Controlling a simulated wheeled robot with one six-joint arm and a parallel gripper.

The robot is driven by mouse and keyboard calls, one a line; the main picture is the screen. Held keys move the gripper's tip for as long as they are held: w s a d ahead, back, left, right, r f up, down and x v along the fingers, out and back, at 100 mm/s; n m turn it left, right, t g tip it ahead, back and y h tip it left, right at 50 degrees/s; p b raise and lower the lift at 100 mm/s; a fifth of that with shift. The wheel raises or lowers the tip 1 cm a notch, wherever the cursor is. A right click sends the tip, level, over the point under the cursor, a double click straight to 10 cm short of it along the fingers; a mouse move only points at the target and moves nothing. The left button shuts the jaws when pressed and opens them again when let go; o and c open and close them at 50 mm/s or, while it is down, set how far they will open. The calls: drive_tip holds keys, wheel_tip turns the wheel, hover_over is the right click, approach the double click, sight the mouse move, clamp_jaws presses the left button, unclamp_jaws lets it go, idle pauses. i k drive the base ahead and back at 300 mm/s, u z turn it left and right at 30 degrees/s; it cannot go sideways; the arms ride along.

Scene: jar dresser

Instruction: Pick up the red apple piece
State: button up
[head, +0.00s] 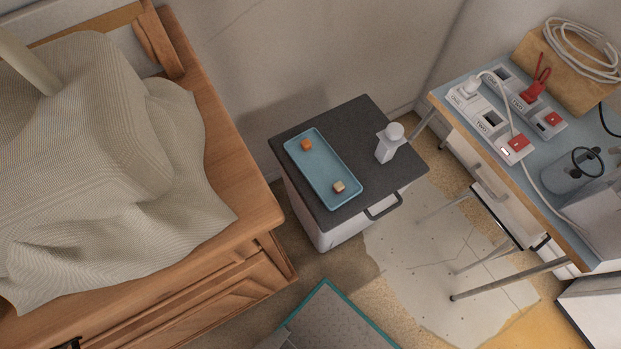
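A blue rectangular tray (322,160) lies on the dark top of a small white cabinet (374,177). Two small pieces sit in the tray, apart from each other. An orange-red cube (306,145) is near the tray's far left end. A pale cream piece with reddish sides (339,186) is near its close right end. It looks like the apple piece, but it is too small to be sure. My gripper is not in view.
A white bottle (389,142) stands right of the tray on the cabinet top. At right, a desk (440,98) holds power strips (492,120) and cables.

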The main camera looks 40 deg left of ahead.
sight(339, 188)
drive_tip(key=k, duration=0.35)
drive_tip(key=z, duration=0.9)
drive_tip(key=i, duration=1)
drive_tip(key=u, duration=2.8)
drive_tip(key=k, duration=0.5)
drive_tip(key=u, duration=0.35)
drive_tip(key=i, duration=0.65)
drive_tip(key=z, duration=0.4)
